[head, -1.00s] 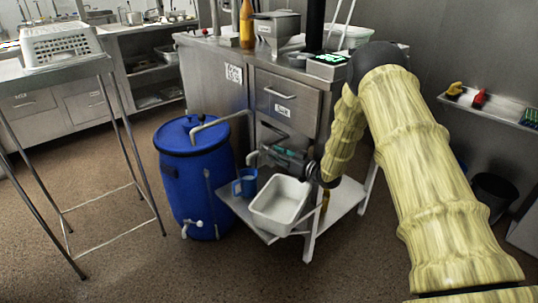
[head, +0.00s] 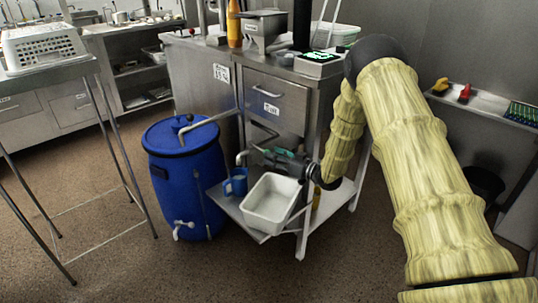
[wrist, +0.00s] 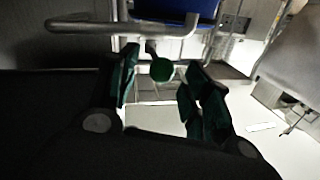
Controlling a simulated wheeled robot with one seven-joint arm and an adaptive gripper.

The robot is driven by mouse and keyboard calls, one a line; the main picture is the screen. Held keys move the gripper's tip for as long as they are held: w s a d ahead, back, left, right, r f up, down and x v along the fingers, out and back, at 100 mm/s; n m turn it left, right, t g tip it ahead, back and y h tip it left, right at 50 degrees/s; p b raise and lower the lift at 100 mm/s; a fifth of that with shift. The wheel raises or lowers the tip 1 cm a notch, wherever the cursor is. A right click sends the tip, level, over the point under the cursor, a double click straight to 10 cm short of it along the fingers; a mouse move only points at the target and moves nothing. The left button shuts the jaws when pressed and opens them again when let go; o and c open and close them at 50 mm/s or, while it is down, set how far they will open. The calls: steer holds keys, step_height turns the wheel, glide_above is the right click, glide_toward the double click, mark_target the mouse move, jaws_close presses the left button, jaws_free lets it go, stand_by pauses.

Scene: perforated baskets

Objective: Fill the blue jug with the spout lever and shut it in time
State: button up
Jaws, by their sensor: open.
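The blue jug (head: 238,187) stands on the low metal shelf, below the downturned mouth of the grey spout (head: 243,157). The jug's inside and level are not clear. My gripper (head: 279,154) is beside the spout, right of and above the jug. In the wrist view my gripper (wrist: 160,82) is open, with a finger on each side of a round green knob (wrist: 161,70), which looks like the lever's end. I cannot tell if either finger touches it. The spout pipe (wrist: 110,27) crosses the top of that view, with a blue surface behind it.
A white tray (head: 270,222) sits on the shelf (head: 228,203) right of the jug, below my gripper. A large blue barrel (head: 185,185) with a bent pipe stands close on the left. A steel cabinet (head: 275,95) rises behind. Floor in front is clear.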

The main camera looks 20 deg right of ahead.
steer(key=v, duration=0.8)
steer(key=shift+d, duration=0.1)
steer(key=s+a+f+m+g+h+p, duration=0.1)
steer(key=s+a+f+p, duration=0.2)
steer(key=a, duration=0.4)
steer(key=s+a+f+g+h+p, duration=0.1)
steer(key=s+a+f+g, duration=0.15)
steer(key=s+a, duration=0.35)
steer(key=s+a+f+m+h+p, duration=0.1)
steer(key=s+a+f+p, duration=0.2)
steer(key=a, duration=0.4)
steer(key=s+d+f+m+g+h+b, duration=0.1)
steer(key=s+d+f+g+h+b, duration=0.1)
steer(key=s+f, duration=0.65)
steer(key=s+d+f+m+g+h+b, duration=0.1)
steer(key=s+d+f+g+h+b, duration=0.15)
steer(key=s+f, duration=0.65)
steer(key=s+d+f+m+g+h+b, duration=0.1)
steer(key=s+d+f+g+h, duration=0.15)
steer(key=s, duration=0.85)
steer(key=s+d+f+m+g+h+b, duration=0.1)
steer(key=s+f+g+b, duration=0.15)
steer(key=s, duration=0.95)
step_height(320, 180, up, 24)
steer(key=g+p, duration=0.1)
steer(key=p, duration=2.2)
steer(key=shift+s+f+p, duration=0.15)
steer(key=shift+s+p, duration=0.2)
